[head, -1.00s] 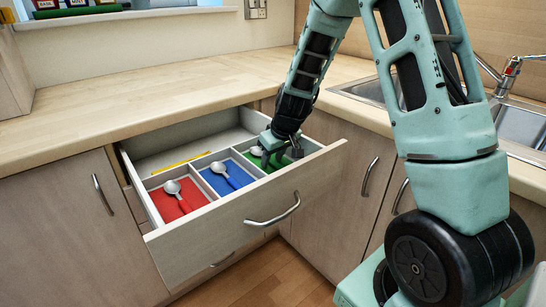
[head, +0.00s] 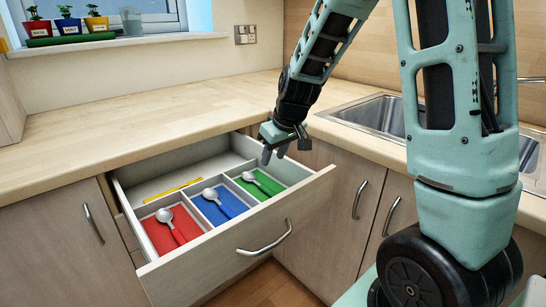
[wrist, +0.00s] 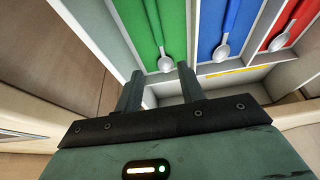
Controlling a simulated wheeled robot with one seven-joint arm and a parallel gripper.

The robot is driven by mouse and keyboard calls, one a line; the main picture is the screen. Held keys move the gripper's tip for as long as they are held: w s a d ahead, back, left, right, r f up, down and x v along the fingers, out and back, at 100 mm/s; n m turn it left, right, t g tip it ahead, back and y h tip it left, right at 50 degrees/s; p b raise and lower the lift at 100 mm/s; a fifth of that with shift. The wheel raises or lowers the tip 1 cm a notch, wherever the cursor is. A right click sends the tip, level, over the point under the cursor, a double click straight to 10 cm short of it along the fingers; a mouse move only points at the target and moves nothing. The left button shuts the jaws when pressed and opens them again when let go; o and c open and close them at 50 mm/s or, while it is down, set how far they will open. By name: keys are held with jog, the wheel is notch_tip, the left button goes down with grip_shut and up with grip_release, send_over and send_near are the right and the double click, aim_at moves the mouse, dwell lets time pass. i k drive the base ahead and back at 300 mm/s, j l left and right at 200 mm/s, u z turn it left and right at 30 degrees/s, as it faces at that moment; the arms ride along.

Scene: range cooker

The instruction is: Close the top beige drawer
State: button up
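The top beige drawer (head: 212,260) is pulled well out from the counter, with its bar handle (head: 264,238) on the front. Inside are red, blue and green compartments, each with a spoon, and a yellow strip behind them. My gripper (head: 274,155) is above the drawer's right rear part, near the green compartment, with nothing between its fingers. In the wrist view, its two fingers (wrist: 158,88) are apart, with the green compartment (wrist: 143,32) and its spoon just beyond them. I cannot tell whether the fingers touch the drawer.
The wooden countertop (head: 130,118) overhangs the drawer. A sink (head: 378,116) is set in at the right. Closed cabinet doors with handles flank the drawer. Potted plants (head: 68,26) stand on the windowsill. Floor is visible below the drawer.

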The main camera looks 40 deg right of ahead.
aim_at(218, 247)
jog(key=i+j, duration=0.3)
jog(key=j, duration=0.15)
jog(key=i+j, duration=0.25)
jog(key=j, duration=0.2)
